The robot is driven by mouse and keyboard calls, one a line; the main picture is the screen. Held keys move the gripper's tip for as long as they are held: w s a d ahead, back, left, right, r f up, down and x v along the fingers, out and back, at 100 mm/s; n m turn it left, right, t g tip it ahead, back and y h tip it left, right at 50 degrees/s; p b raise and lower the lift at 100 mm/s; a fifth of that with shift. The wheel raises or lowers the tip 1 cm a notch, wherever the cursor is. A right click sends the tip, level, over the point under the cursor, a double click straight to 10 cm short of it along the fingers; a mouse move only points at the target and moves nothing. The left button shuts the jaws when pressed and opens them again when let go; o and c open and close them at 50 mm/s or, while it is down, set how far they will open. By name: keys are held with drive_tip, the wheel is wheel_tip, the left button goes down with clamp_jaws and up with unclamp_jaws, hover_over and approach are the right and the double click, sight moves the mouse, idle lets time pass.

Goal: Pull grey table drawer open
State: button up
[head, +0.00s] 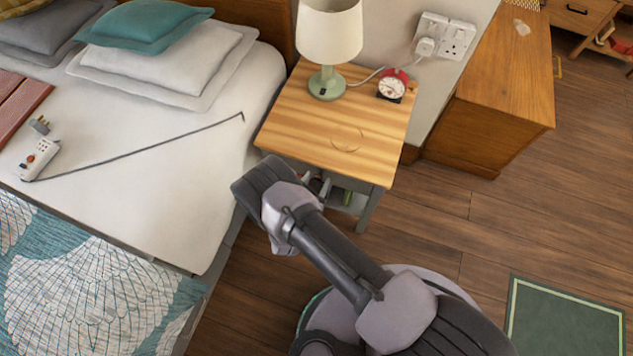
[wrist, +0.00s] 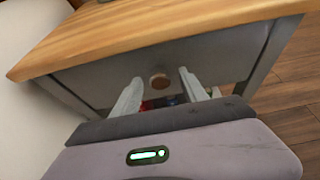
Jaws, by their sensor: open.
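The grey bedside table has a striped wooden top (head: 340,125), seen beside the bed in the head view. My gripper (wrist: 156,84) is open in front of the drawer. Its two pale fingers stand left and right of the knob in the picture; I cannot tell whether they reach around it. The drawer front looks flush with the frame. In the head view my arm hides the drawer front and knob.
A lamp (head: 328,50) and a red alarm clock (head: 392,85) stand on the table top. Some items sit on the open shelf (head: 345,200) below. The bed (head: 150,200) is close on the left. A wooden cabinet (head: 497,90) stands to the right; wooden floor (head: 440,220) is clear in front of it.

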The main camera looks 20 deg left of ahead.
drive_tip(key=shift+w+f, duration=0.1)
drive_tip(key=shift+w, duration=0.3)
clamp_jaws()
idle(1.2)
